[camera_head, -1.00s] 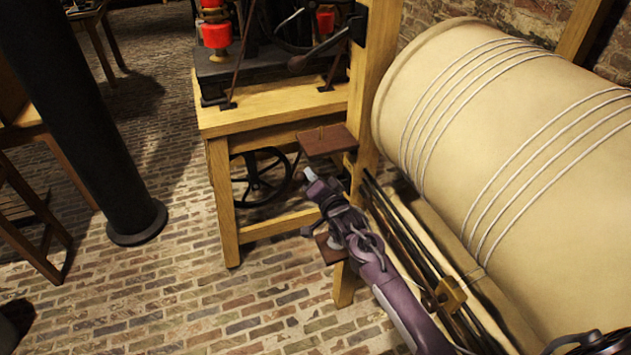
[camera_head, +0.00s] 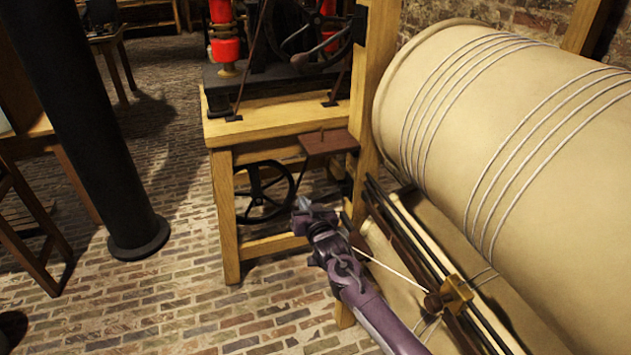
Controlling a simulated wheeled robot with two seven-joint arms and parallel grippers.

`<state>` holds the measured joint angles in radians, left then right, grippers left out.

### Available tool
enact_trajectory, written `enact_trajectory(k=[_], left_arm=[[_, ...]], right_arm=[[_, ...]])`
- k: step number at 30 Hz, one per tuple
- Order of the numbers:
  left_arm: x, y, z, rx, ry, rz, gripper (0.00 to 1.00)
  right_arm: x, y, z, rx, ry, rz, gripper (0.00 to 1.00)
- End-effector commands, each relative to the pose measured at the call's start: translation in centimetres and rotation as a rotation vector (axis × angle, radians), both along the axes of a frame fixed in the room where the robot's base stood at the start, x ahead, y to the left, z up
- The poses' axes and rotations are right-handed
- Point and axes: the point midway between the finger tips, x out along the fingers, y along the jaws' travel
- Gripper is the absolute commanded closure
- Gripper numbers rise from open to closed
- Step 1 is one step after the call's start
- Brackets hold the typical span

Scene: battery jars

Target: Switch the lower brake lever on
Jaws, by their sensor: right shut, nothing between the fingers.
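My right gripper (camera_head: 305,208) reaches in from the bottom and is shut and empty. It is in front of the lower part of the wooden stand, below a brown wooden plate (camera_head: 328,142) and apart from it. A dark lever with a rounded end (camera_head: 302,62) sits higher up, by the wooden post. I cannot tell whether it is the lower brake lever. My right arm hides part of the stand's lower right side. My left gripper is not in view.
A large cream drum (camera_head: 490,130) wound with cord fills the right. Dark rods and a yellow block (camera_head: 456,293) lie below it, close to my right arm. A black column (camera_head: 90,130) stands left. Brick floor (camera_head: 190,290) is free between column and stand.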

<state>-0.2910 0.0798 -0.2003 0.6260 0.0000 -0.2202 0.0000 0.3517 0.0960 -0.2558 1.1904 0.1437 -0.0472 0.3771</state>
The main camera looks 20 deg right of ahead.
Motion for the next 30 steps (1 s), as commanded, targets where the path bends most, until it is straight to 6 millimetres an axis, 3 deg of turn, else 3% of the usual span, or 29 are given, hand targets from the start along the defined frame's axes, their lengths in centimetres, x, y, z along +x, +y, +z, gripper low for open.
enact_trajectory(k=[6,22,28,30], left_arm=[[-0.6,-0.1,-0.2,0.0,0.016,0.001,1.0],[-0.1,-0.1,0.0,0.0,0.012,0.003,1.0],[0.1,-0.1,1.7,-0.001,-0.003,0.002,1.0],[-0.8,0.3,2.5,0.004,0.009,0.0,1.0]], right_arm=[[0.0,0.0,-0.6,-0.097,-0.003,0.0,1.0],[0.0,0.0,-0.6,-0.113,-0.004,0.0,1.0],[0.3,-0.3,1.7,-0.113,-0.005,0.001,1.0],[0.5,-0.6,3.1,-0.113,-0.005,0.001,1.0]])
